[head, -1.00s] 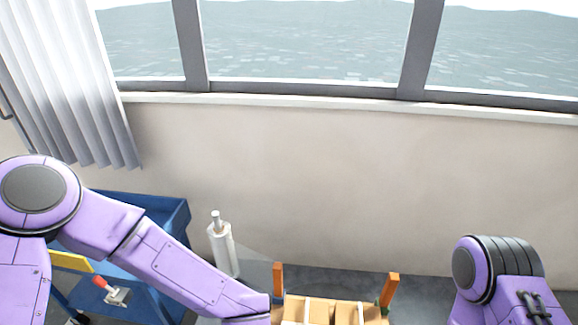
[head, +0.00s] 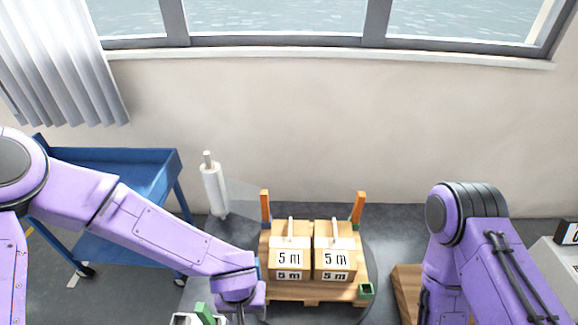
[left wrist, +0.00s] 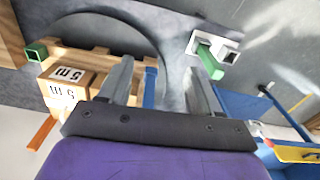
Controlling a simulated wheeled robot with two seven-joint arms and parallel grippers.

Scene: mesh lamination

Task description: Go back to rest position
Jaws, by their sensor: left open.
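My left arm reaches in from the left in the head view, and its gripper (head: 240,316) hangs at the bottom edge, left of the wooden pallet (head: 318,292). In the left wrist view the two fingers of my left gripper (left wrist: 162,56) are apart with nothing between them. My right arm shows at the right of the head view, bent downward, and its gripper is out of sight. Two cardboard boxes marked "5 m" (head: 290,258) (head: 335,258) sit side by side on the pallet; they also show in the left wrist view (left wrist: 66,82).
Orange posts (head: 265,206) (head: 359,207) rise at the pallet's back corners. A white roll (head: 213,190) stands behind and left, with a translucent sheet beside it. A blue cart (head: 110,160) stands at left. A green-and-white part (left wrist: 211,50) lies near the gripper.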

